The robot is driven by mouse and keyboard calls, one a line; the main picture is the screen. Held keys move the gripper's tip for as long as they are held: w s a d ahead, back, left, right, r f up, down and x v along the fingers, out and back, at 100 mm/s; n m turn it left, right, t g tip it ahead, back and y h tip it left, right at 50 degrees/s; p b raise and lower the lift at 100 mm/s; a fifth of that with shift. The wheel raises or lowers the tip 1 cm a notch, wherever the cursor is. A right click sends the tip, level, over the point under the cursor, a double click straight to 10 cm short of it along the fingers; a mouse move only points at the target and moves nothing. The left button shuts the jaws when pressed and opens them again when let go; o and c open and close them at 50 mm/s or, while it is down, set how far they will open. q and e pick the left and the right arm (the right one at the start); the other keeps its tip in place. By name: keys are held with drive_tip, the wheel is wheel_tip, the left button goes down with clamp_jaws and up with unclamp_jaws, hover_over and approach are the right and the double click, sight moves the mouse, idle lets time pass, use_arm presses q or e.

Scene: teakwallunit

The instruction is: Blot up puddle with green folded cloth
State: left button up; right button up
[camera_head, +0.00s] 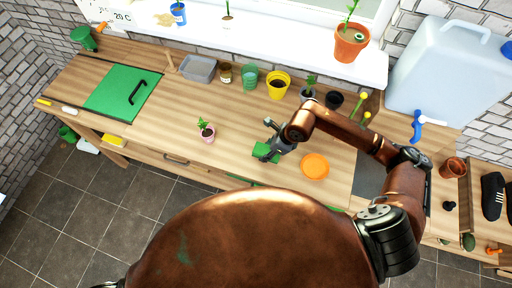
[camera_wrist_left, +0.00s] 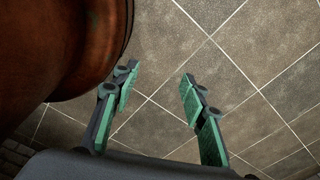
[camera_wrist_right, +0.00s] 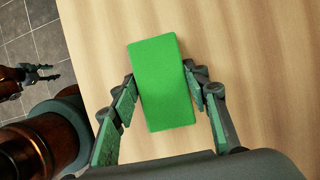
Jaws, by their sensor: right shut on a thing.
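The green folded cloth (camera_head: 262,153) is over the wooden worktop, near its front edge and left of an orange dish. My right gripper (camera_head: 268,140) is shut on it. In the right wrist view the cloth (camera_wrist_right: 164,83) is a flat green block between the two fingers, its far end sticking out past the tips. I cannot tell whether it touches the wood. I make out no puddle in any view. My left gripper (camera_wrist_left: 155,85) is open and empty above the tiled floor; it also shows at the left of the right wrist view (camera_wrist_right: 52,73).
The orange dish (camera_head: 315,166) lies right of the cloth. A small potted plant (camera_head: 206,131) stands to the left. Pots, including a yellow one (camera_head: 278,85), line the back. A green board (camera_head: 122,92) with a black handle is at far left. Bare wood lies between.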

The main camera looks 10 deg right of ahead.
sight(254, 159)
drive_tip(key=a, duration=0.2)
drive_tip(key=s+a, duration=0.1)
drive_tip(key=a, duration=0.1)
drive_tip(key=shift+s+a, duration=0.15)
drive_tip(key=shift+a, duration=0.1)
wheel_tip(254, 159, up, 8)
drive_tip(key=p, duration=0.3)
drive_tip(key=shift+p, duration=0.3)
drive_tip(key=shift+d+f, duration=0.1)
